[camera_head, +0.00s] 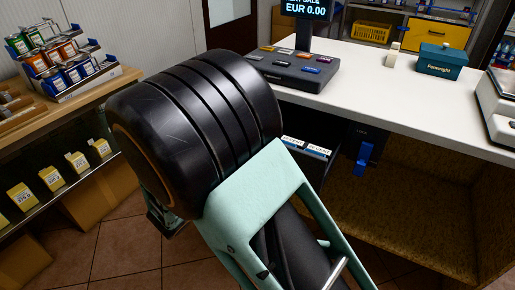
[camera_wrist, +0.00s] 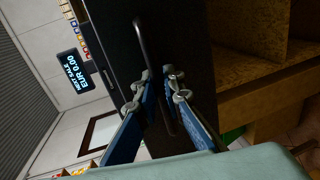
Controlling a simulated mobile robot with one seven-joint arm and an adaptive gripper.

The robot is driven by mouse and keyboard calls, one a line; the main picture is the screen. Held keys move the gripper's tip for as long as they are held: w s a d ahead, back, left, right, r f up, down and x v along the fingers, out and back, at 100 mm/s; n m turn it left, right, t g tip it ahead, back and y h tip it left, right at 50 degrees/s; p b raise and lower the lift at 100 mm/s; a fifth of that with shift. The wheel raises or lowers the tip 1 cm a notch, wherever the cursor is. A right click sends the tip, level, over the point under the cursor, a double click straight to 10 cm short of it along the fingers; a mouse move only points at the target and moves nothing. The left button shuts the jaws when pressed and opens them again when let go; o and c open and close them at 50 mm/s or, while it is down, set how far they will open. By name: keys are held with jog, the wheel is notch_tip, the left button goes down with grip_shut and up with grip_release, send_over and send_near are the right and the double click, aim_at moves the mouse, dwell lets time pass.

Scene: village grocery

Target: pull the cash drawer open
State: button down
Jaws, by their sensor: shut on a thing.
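The cash drawer (camera_head: 306,147) is a dark box under the white counter. In the head view part of its inside shows, with white coin labels, so it stands at least partly open; my arm hides the rest. In the wrist view its dark front (camera_wrist: 187,40) fills the middle, with a thin dark bar handle (camera_wrist: 141,38). My gripper (camera_wrist: 161,82) has blue fingers with grey tips, one on either side of the handle, shut on it. In the head view my arm hides the gripper.
A white counter (camera_head: 430,88) carries a black till keypad (camera_head: 295,70), a display and a green box (camera_head: 441,61). A blue piece (camera_head: 363,157) hangs on a dark panel below the counter. A shelf with yellow boxes (camera_head: 77,163) stands left. Tiled floor (camera_head: 120,250) is free between.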

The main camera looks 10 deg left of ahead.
jog(key=shift+f+b+v, duration=0.2)
jog(key=shift+f+v, duration=0.05)
jog(key=shift+v, duration=0.85)
jog(key=shift+f+b+v, duration=0.15)
jog(key=shift+f+v, duration=0.05)
jog(key=shift+v, duration=0.95)
jog(key=c, duration=2.3)
grip_release()
jog(key=shift+s, duration=0.1)
jog(key=v, duration=1.2)
